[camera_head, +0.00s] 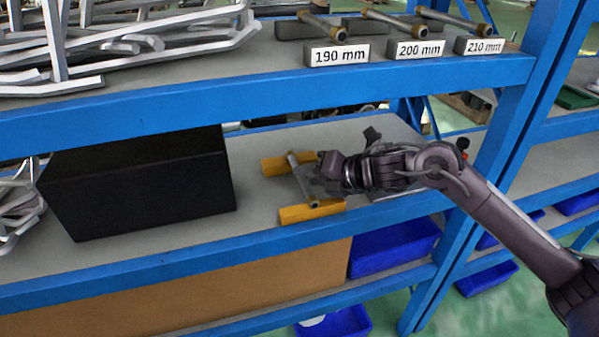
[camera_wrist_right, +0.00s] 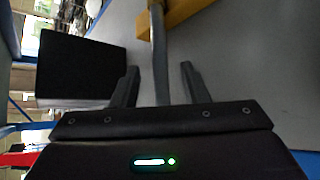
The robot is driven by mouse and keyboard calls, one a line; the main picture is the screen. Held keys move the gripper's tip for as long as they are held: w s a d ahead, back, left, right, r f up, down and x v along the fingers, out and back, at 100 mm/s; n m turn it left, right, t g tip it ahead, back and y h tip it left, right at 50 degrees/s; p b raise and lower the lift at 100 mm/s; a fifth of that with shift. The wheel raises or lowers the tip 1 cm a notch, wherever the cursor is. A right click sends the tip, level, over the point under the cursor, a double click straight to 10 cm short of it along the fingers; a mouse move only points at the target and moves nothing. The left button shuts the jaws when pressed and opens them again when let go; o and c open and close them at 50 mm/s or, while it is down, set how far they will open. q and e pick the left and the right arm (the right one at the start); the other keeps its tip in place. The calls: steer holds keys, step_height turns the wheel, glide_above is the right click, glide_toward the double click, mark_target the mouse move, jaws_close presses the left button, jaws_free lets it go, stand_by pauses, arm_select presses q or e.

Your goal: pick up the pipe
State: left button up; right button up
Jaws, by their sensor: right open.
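The pipe (camera_head: 293,161) is a thin grey rod on the middle shelf, resting across two yellow blocks (camera_head: 287,165) (camera_head: 312,211). My right gripper (camera_head: 308,180) reaches in from the right at the pipe's middle, and its fingers partly hide the pipe. In the right wrist view the pipe (camera_wrist_right: 160,50) runs between the two spread fingers of the right gripper (camera_wrist_right: 159,70), with a gap on each side. One yellow block (camera_wrist_right: 185,12) shows at the top there. My left gripper is not in view.
A large black box (camera_head: 140,185) stands left of the blocks on the same shelf. The blue upper shelf edge (camera_head: 260,95) runs above the arm, with labelled pipes on supports over it. A blue post (camera_head: 495,170) stands at right, behind my arm. Blue bins (camera_head: 395,248) sit below.

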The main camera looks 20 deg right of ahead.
steer(key=shift+w+a+f, duration=0.2)
steer(key=shift+w, duration=0.15)
steer(key=shift+s, duration=0.1)
steer(key=shift+c, duration=0.2)
jaws_close()
steer(key=shift+r, duration=0.15)
